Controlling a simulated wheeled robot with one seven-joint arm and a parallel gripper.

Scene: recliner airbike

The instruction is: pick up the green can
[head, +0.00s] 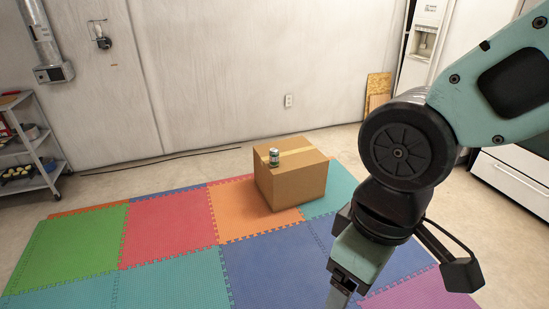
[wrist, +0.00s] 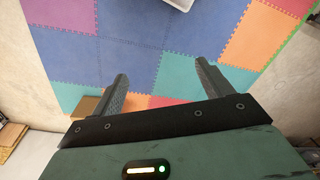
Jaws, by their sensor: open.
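The green can (head: 274,157) is small, with a pale top, and stands upright on a cardboard box (head: 290,185) in the head view. My gripper (wrist: 161,70) is open in the wrist view, its two fingers wide apart with only floor mat visible between them. In the head view my gripper (head: 339,297) points down at the bottom edge, to the right of the box and nearer the camera, apart from the can. Its tips are partly cut off there. I cannot make out the can in the wrist view.
The box stands on a coloured foam mat (head: 172,222), with free mat left and in front. A shelf cart (head: 35,150) stands at the left wall. White cabinets (head: 513,180) are at the right. A pale object (wrist: 180,12) shows at the wrist view's top edge.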

